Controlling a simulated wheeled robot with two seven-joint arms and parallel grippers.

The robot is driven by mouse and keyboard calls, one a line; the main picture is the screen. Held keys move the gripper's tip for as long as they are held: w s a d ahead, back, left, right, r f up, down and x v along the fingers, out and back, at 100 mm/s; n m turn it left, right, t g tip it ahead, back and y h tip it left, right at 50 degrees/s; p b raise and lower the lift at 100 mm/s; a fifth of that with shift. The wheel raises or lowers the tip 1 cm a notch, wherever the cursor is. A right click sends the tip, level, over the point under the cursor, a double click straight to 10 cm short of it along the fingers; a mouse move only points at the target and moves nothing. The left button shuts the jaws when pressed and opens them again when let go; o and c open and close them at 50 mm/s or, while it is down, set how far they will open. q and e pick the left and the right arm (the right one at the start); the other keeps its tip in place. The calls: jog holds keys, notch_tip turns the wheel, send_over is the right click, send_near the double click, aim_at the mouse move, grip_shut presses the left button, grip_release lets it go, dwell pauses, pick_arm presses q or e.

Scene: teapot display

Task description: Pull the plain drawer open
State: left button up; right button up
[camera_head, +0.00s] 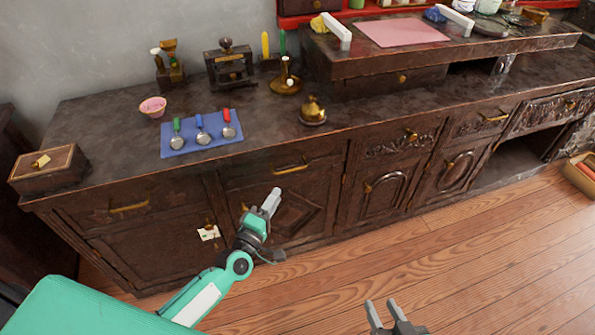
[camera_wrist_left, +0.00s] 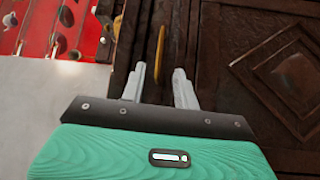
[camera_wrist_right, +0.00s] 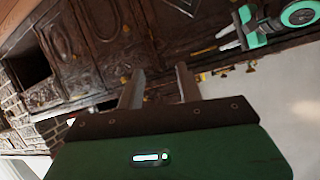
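The plain drawer (camera_head: 262,171) is in the upper row of the dark wooden cabinet, between a drawer on the left and a carved one on the right. It looks closed. Its brass handle (camera_head: 290,169) shows in the head view. In the left wrist view a brass handle (camera_wrist_left: 160,46) lies ahead of the gap between my fingers, apparently not gripped. My left gripper (camera_head: 272,202) is open and empty, just below the handle in the head view; its fingers also show in the left wrist view (camera_wrist_left: 162,88). My right gripper (camera_head: 388,316) is open and empty, low over the floor.
The countertop holds a blue mat (camera_head: 200,146) with three scoops, a pink bowl (camera_head: 153,106), a wooden box (camera_head: 48,167) and a brass bell-shaped object (camera_head: 312,111). Other handles (camera_head: 129,208) stick out from neighbouring fronts. The wooden floor (camera_head: 480,250) before the cabinet is clear.

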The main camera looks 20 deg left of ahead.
aim_at(293, 170)
pick_arm(q)
jog(key=x, duration=1.1)
jog(key=shift+w+b, duration=0.2)
jog(key=shift+b, duration=0.2)
pick_arm(e)
jog(key=shift+a+r+t+y, duration=0.1)
jog(key=shift+a+t+y, duration=0.3)
jog(key=shift+a+t, duration=0.25)
pick_arm(q)
grip_shut()
